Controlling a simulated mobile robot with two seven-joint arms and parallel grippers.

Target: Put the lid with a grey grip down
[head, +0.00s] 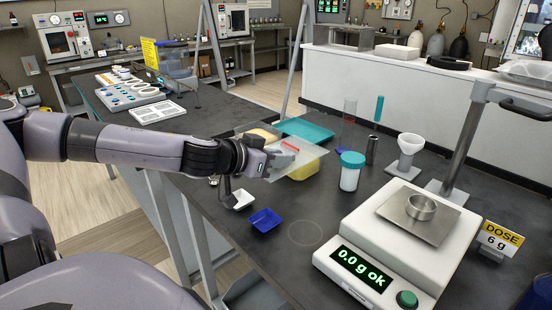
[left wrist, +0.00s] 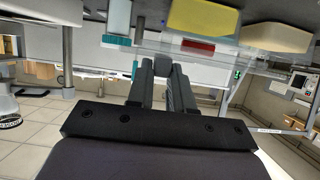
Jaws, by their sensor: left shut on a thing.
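My left gripper (head: 284,160) reaches in from the left and is shut on the grey grip of a lid. The lid (head: 311,153) is a thin, see-through, flat sheet, held slightly tilted over the dark table. Through and beside it I see a yellow block (head: 303,172) and another yellow piece (head: 262,135). In the left wrist view the gripper fingers (left wrist: 164,82) close around the small grey grip (left wrist: 164,62). Whether the lid touches anything below it I cannot tell. My right gripper is not in view.
A jar with a teal cap (head: 351,172) stands just right of the lid. A teal tray (head: 305,130) is behind. A balance (head: 375,250) fills the front right. Bare table lies around the faint ring (head: 305,233).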

